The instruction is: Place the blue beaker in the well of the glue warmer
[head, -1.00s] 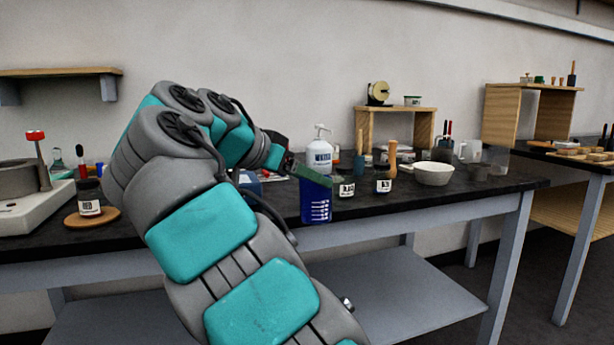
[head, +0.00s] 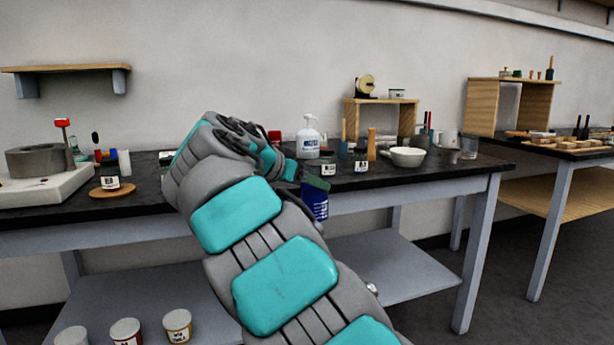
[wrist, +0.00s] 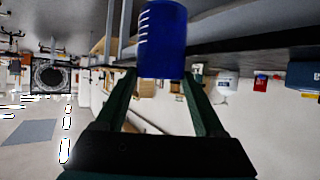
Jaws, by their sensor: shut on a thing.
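The blue beaker (head: 316,206) with white marks hangs in my gripper (head: 312,184), in front of the bench's front edge. It also fills the top middle of the wrist view (wrist: 162,42), between the two dark green fingers of my gripper (wrist: 160,73), which is shut on it. In the head view my arm hides part of the gripper. The glue warmer (head: 48,188), a pale base with a grey round well (head: 36,160) and a red-topped post, stands on the bench at the far left, well apart from the beaker. The well's inside is not visible.
A jar on a wooden disc (head: 110,192) stands right of the warmer. A pump bottle (head: 308,138), small jars and a white bowl (head: 407,157) crowd the bench (head: 440,182) on the right. Labelled tubs (head: 177,325) show at the lower left. A second table (head: 560,155) stands at right.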

